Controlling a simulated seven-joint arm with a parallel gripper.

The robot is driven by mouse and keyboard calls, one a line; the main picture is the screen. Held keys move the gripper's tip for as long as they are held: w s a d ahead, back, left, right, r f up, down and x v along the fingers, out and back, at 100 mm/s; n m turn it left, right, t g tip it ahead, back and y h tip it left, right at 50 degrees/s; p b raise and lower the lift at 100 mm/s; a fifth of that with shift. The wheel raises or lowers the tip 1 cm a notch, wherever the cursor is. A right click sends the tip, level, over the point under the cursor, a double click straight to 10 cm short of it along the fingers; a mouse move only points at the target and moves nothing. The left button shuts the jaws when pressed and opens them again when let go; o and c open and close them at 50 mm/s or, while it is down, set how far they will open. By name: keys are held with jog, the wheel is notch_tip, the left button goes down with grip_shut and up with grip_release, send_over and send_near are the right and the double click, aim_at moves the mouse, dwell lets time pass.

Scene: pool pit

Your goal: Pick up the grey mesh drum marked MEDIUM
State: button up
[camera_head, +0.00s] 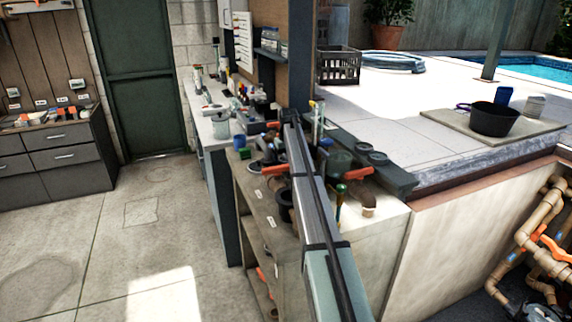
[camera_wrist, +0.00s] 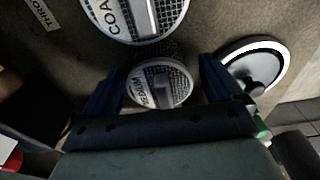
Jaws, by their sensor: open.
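The grey mesh drum marked MEDIUM (camera_wrist: 172,91) shows in the wrist view, with a pale round lid and mesh around the lettering. Its lettering is turned sideways. My gripper (camera_wrist: 160,77) is open, with one dark blue finger on each side of this drum in the picture. The palm edge crosses just below the drum. I cannot tell how far the fingers are above it, and neither finger visibly touches it. In the head view I cannot make out the drum among the clutter around my arm.
A larger mesh drum, lettering starting COA (camera_wrist: 118,32), sits just beyond. A white-rimmed round thing (camera_wrist: 280,58) lies close to the right finger. A label reading THRO (camera_wrist: 42,13) is at upper left.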

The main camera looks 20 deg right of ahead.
jog(key=c, duration=1.1)
